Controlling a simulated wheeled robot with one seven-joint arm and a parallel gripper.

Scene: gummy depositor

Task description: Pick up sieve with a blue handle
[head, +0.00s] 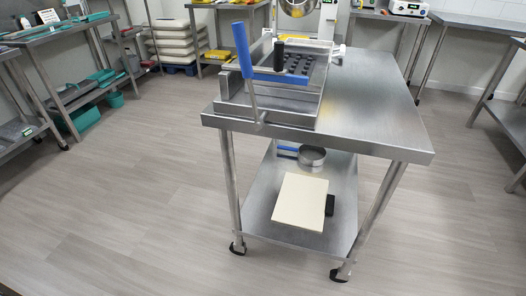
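A round metal sieve (312,158) sits on the lower shelf (262,205) of the steel table in the middle of the head view. Its blue handle (287,149) points left, and a table leg and the tabletop's edge are close around it. The sieve is behind a cream-coloured flat board or box (301,201) on the same shelf. My gripper is not in view.
The tabletop (372,95) above carries a metal gummy depositor (270,105) with an upright blue lever (242,50). A small black object (330,205) lies beside the cream board. Shelving with teal bins (82,119) stands left. The floor (130,210) around the table is clear.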

